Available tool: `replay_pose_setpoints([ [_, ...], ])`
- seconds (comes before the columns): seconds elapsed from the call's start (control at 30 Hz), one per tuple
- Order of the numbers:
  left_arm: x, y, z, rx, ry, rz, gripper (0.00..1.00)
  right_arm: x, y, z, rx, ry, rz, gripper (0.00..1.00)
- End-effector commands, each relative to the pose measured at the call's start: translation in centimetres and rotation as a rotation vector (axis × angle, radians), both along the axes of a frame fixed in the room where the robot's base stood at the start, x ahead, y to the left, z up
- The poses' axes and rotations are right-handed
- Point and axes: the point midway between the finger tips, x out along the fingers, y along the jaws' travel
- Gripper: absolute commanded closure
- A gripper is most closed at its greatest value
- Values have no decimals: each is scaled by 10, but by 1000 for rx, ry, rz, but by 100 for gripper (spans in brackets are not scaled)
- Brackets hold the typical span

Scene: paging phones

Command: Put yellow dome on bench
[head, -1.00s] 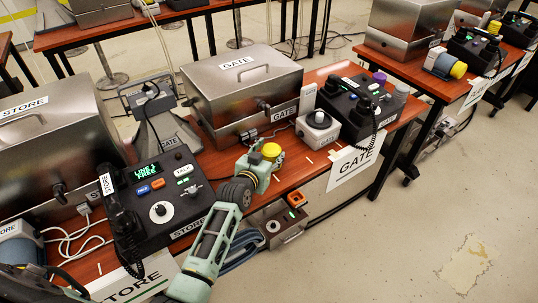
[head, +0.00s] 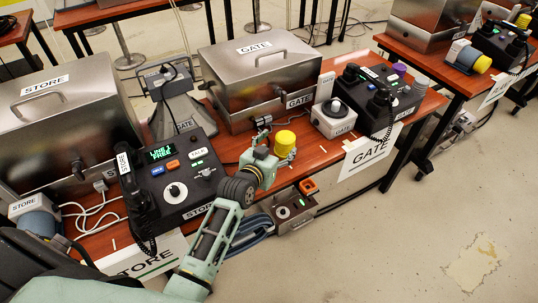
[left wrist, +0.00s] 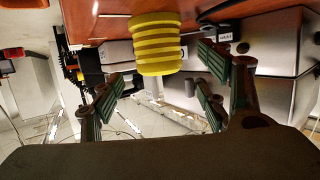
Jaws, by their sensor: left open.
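The yellow dome (head: 285,140) stands on the wooden bench (head: 311,165), near its front edge and in front of the GATE box. In the left wrist view the ribbed dome (left wrist: 156,42) shows at top centre, in a picture that looks upside down, with bench wood beside it. My left gripper (head: 272,157) is open just left of the dome in the head view. In the left wrist view its spread fingers (left wrist: 160,85) stand to either side below the dome, with a gap showing. My right gripper is not in view.
A white GATE unit (head: 334,118) and a black GATE phone console (head: 382,98) stand to the right. The black STORE console (head: 174,180) is to the left, the metal GATE box (head: 270,83) behind. A small grey box (head: 293,213) with an orange button hangs below the bench front.

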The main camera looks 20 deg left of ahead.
Motion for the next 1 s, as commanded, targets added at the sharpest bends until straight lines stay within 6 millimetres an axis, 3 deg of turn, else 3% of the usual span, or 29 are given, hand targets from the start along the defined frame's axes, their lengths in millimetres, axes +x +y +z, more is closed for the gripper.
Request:
replay_pose_setpoints([
  [0.2, -41, 3, 13, 2, 1, -1, 31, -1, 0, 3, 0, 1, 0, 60],
  [0.4, -62, 4, 19, 2, 1, -1, 31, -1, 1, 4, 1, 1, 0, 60],
  [1.0, -65, 4, 20, 1, 0, 0, 31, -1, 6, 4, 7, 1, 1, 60],
])
